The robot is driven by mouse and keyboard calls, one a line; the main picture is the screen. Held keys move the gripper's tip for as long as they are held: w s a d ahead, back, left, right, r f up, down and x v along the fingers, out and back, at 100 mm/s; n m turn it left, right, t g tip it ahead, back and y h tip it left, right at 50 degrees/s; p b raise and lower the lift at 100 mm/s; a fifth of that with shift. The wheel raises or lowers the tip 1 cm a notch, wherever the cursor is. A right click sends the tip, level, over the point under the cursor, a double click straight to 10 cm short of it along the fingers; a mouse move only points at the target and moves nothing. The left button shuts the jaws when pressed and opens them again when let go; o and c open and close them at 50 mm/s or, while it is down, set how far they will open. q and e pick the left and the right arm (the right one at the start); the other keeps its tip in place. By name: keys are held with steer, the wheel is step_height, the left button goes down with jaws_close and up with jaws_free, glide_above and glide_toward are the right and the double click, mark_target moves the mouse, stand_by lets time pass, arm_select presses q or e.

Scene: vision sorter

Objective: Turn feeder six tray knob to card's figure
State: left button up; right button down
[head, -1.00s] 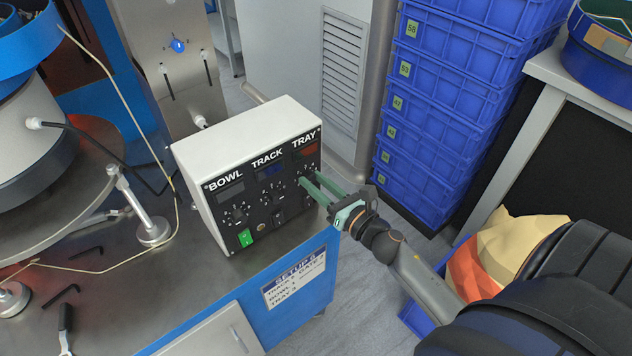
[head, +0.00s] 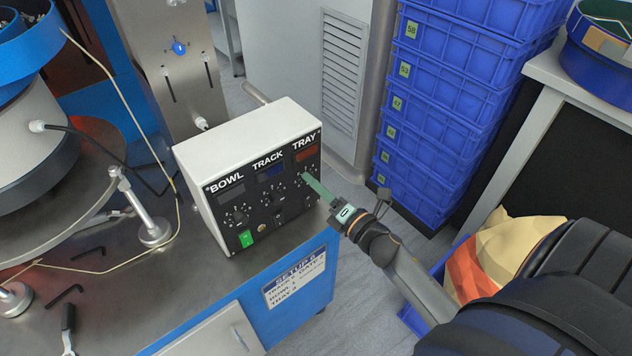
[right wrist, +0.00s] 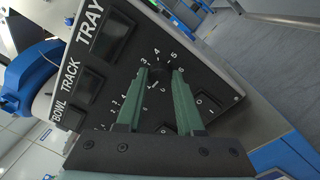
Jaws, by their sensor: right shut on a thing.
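The white-topped control box (head: 245,140) stands on the bench with BOWL, TRACK and TRAY columns on its black face. My right gripper (head: 306,179) reaches in from the right and is shut on the tray knob (right wrist: 159,73), under the TRAY label. In the right wrist view the green fingers (right wrist: 158,84) flank the small dark knob inside its ring of numerals. The fingers and the angle hide its pointer setting. The setup card (head: 295,277), headed SETUP 6, is on the bench's blue front. Its figures are too small to read surely. My left gripper is out of view.
The bowl knob (head: 238,216) and a green lit switch (head: 245,238) are on the same face. Stacked blue crates (head: 440,100) stand behind right. A round bowl feeder (head: 35,120) is at left, with hex keys (head: 63,293) on the bench.

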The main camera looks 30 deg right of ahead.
steer(key=shift+a+m+h+p, duration=0.1)
steer(key=shift+m+h+p, duration=0.4)
steer(key=shift+m+p, duration=5.55)
steer(key=m+b, duration=0.6)
steer(key=c, duration=0.5)
jaws_free()
steer(key=shift+c, duration=0.2)
